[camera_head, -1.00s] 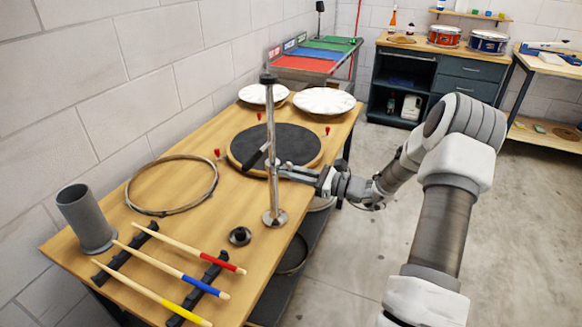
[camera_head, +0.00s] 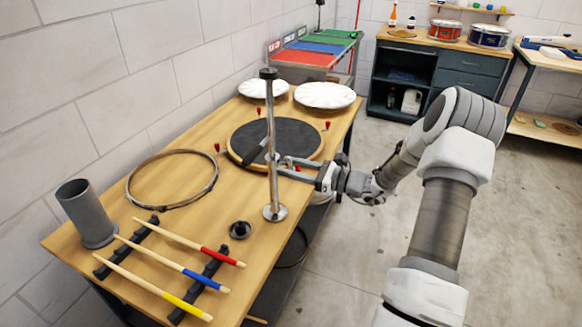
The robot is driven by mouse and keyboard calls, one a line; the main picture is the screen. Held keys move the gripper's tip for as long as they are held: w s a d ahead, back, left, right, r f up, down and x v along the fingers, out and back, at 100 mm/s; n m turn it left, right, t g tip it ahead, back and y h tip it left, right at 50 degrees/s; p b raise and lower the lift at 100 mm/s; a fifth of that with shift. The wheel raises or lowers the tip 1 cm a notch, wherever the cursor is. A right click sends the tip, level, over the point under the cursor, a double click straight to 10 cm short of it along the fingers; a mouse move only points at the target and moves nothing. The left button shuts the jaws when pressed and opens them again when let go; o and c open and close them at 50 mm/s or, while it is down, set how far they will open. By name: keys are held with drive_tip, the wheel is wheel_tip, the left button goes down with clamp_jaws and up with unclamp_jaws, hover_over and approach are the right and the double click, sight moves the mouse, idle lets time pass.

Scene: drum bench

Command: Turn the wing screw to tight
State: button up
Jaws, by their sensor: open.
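An upright chrome stand pole (camera_head: 271,185) with a dark cap rises from a round base near the bench's right edge. A short black bar (camera_head: 255,151) shows just left of the pole at mid-height, in front of the black round pad; I cannot tell whether it is joined to the pole. The wing screw cannot be made out clearly; it may be small or hidden near the pole at my gripper's height. My gripper (camera_head: 283,167) is open, its two fingers apart and pointing left at the pole's right side. I cannot tell whether they touch anything.
The wooden bench carries a round black pad (camera_head: 295,138), white discs (camera_head: 324,95), a hoop (camera_head: 133,199), a grey cup (camera_head: 84,215), a black ring (camera_head: 240,230) and drumsticks (camera_head: 178,262) on dark racks. Clear floor lies to the right.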

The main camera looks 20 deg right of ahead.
drive_tip(key=v, duration=1.7)
drive_tip(key=shift+s, duration=0.2)
drive_tip(key=shift+d+r, duration=0.1)
drive_tip(key=shift+r, duration=0.05)
